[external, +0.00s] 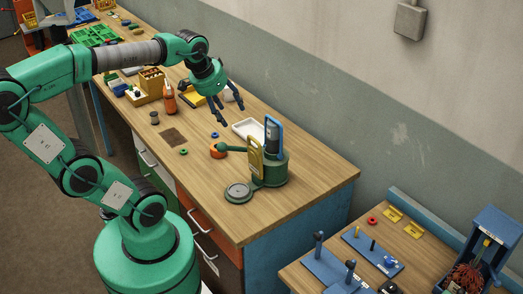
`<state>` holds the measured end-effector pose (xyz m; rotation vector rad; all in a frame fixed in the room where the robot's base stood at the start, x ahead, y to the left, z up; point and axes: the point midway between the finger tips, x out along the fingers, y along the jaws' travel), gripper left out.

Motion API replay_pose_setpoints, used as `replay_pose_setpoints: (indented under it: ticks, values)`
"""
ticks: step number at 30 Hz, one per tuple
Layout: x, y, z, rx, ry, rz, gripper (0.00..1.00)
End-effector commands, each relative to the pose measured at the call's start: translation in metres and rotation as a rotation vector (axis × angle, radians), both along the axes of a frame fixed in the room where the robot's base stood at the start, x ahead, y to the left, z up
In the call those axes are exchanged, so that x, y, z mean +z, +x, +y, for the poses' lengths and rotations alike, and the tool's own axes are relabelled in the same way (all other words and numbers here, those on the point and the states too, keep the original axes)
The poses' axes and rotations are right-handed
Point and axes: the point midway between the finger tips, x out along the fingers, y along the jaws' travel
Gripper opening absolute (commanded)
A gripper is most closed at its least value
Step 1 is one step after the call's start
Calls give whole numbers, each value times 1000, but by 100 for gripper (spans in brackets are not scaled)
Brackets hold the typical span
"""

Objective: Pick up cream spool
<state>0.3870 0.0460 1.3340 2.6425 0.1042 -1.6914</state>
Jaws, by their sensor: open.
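My gripper (231,114) is open, with its dark fingers spread and pointing down above the wooden workbench (310,180). Nothing shows between the fingers. It hangs to the left of a shallow white tray (248,129). I cannot pick out a cream spool with certainty. A small pale piece (135,92) stands by the wooden block rack at the back left, too small to identify. A whitish item behind my gripper is partly hidden by the fingers.
A green machine (270,168) with a round plate stands at the bench's near end. An orange roll (218,151), a small green ring (184,152), a dark spool (154,117) and a red-orange bottle (169,98) are nearby. The front right top is clear.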

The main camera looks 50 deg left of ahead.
Motion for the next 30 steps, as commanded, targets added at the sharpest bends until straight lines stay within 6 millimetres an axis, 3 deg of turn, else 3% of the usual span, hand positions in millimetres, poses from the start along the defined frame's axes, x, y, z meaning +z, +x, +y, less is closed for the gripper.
replay_pose_setpoints:
  ticks: [6, 14, 21, 30]
  values:
    - [10, 45, 49, 49, 15, 51, 56]
    - [12, 92, 118, 98, 25, 106, 56]
    - [2, 126, 192, 142, 25, 161, 56]
    - [-23, 152, 297, 195, 14, 223, 56]
